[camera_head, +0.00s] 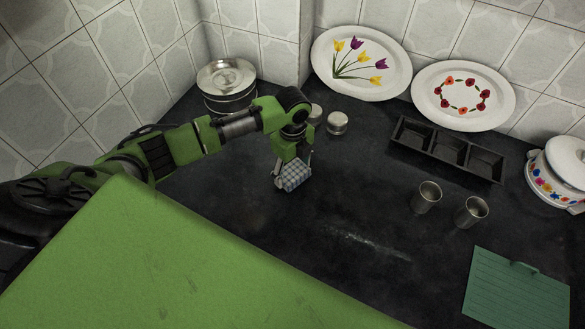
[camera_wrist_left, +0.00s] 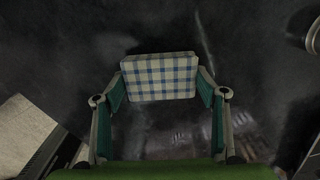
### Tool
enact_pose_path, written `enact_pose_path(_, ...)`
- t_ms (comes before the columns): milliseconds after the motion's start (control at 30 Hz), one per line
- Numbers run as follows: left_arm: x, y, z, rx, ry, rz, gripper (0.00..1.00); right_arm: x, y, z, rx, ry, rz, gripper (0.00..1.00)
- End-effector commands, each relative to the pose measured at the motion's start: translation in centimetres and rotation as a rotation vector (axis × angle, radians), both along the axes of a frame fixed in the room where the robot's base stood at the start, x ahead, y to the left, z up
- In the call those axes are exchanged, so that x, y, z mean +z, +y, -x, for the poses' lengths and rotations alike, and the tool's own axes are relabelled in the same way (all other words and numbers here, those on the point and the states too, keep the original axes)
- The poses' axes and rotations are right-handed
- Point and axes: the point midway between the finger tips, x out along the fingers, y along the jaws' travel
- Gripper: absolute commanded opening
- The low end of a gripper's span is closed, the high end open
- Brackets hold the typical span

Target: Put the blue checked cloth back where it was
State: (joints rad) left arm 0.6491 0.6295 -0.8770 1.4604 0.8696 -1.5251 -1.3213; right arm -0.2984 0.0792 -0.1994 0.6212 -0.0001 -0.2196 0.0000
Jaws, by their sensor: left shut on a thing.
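The blue checked cloth (camera_head: 296,177) is a small folded pad with blue and white checks. My left gripper (camera_head: 291,169) points down over the dark counter and is shut on it. In the left wrist view the cloth (camera_wrist_left: 160,76) sits between the two fingertips, one at each short side. I cannot tell whether its underside touches the counter. My right gripper is not in view.
A black tray with compartments (camera_head: 397,137) stands at the back right, with two steel tumblers (camera_head: 426,198) (camera_head: 471,213) in front. Steel lidded tins (camera_head: 337,124) are behind my gripper. A green ridged board (camera_head: 515,295) lies front right. The counter's middle (camera_head: 350,215) is clear.

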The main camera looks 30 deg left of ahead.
Motion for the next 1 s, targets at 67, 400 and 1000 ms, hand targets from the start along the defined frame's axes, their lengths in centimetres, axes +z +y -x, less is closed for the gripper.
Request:
enact_pose_path(67,0.0,0.0,0.0,0.000,-0.001,0.000,0.48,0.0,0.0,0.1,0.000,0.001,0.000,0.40)
enact_pose_path(400,-0.3,0.0,0.0,0.000,0.000,0.000,0.82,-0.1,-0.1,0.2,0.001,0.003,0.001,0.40)
enact_pose_path(1000,3.2,0.0,-0.1,-0.002,-0.005,0.001,0.82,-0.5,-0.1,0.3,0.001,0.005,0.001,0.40)
